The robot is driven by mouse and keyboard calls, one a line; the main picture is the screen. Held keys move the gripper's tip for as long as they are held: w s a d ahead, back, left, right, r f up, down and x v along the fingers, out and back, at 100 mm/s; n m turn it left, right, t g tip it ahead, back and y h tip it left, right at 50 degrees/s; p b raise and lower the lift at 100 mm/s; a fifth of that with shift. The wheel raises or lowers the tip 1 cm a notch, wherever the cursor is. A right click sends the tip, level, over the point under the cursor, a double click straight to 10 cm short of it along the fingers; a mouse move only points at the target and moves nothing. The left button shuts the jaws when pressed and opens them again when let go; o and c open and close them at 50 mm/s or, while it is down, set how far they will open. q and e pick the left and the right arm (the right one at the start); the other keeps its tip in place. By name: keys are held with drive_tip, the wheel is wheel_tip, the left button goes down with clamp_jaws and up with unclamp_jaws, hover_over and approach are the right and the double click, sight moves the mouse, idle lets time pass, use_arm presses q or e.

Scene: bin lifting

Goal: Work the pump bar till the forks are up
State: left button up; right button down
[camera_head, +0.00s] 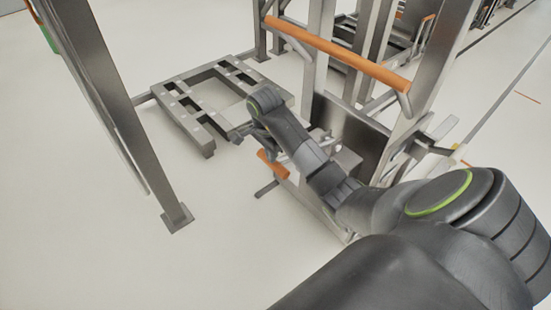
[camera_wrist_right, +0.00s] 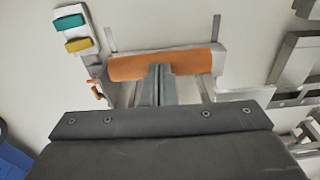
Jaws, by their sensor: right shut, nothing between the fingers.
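The pump bar is a short orange grip (camera_head: 272,163) low on the near side of the grey lifting truck (camera_head: 345,120). It also lies across the middle of the right wrist view (camera_wrist_right: 190,62). My right gripper (camera_head: 258,138) is just above the bar in the head view. In the right wrist view its fingers (camera_wrist_right: 158,72) are together, with their tips overlapping the bar's lower edge. They do not hold the bar, and I cannot tell whether they touch it. The forks are not clearly distinguishable behind my arm and the truck's frame. My left gripper is out of view.
A long orange handle (camera_head: 335,52) spans the truck's uprights above my right arm. A flat grey slotted frame (camera_head: 165,98) sits low beyond the gripper. A steel post (camera_head: 120,110) stands at left. Pale floor (camera_head: 90,240) is clear at lower left.

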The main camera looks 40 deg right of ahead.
sight(272, 165)
drive_tip(key=shift+s+d+f, duration=0.1)
wheel_tip(272, 165, down, 5)
drive_tip(key=b, duration=0.4)
drive_tip(key=shift+r+b, duration=0.2)
drive_tip(key=shift+b, duration=0.15)
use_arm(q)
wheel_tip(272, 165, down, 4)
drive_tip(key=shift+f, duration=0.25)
use_arm(e)
drive_tip(key=shift+d+r, duration=0.1)
drive_tip(key=shift+d, duration=0.1)
